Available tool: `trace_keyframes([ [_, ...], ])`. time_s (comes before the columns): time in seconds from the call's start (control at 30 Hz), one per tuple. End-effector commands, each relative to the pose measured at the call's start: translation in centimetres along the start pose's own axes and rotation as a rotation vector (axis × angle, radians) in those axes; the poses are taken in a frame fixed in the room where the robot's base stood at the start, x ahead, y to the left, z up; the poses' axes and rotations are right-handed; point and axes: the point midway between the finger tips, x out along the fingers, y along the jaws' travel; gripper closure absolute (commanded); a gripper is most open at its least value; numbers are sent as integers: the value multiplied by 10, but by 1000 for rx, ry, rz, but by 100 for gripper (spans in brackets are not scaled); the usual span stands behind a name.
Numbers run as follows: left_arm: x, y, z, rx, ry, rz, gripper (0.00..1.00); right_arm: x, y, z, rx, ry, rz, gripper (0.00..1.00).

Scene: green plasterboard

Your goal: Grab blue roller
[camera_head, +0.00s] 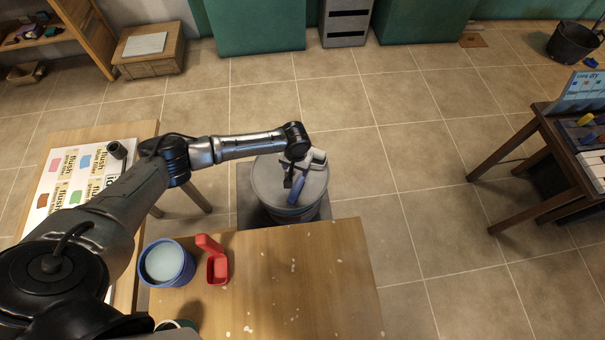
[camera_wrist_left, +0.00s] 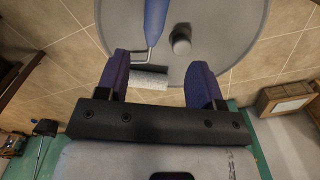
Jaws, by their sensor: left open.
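The blue roller has a blue handle (camera_head: 297,190) and a white roller head (camera_head: 317,157). It lies on the round grey lid (camera_head: 265,186) of a drum beyond the wooden table. My left gripper (camera_head: 291,170) is over the lid at the roller, open. In the left wrist view its two fingers (camera_wrist_left: 160,66) are apart, with the white roller head (camera_wrist_left: 149,80) showing between them and the blue handle (camera_wrist_left: 155,22) running toward the top edge. Nothing is seen held. I cannot tell the height between fingers and roller. My right gripper is not in view.
A wooden table (camera_head: 320,275) in front holds a blue bucket (camera_head: 166,264) and a red holder (camera_head: 216,265). A side table with a sample board (camera_head: 75,178) is at left. A grey knob (camera_wrist_left: 181,44) rises from the lid beside the roller.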

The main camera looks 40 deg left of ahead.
Motion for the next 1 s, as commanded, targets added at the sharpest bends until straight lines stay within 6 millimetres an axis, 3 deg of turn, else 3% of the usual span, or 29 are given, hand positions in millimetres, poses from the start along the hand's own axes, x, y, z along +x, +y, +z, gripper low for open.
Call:
trace_keyframes([
  [0.1,24,1,1,0,-2,0,39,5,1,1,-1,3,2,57],
  [0.3,52,2,1,2,-1,1,39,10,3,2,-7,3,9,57],
  [0.57,65,2,1,4,0,1,39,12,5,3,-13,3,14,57],
  [1.0,112,5,-2,4,-1,0,39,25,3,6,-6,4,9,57],
])
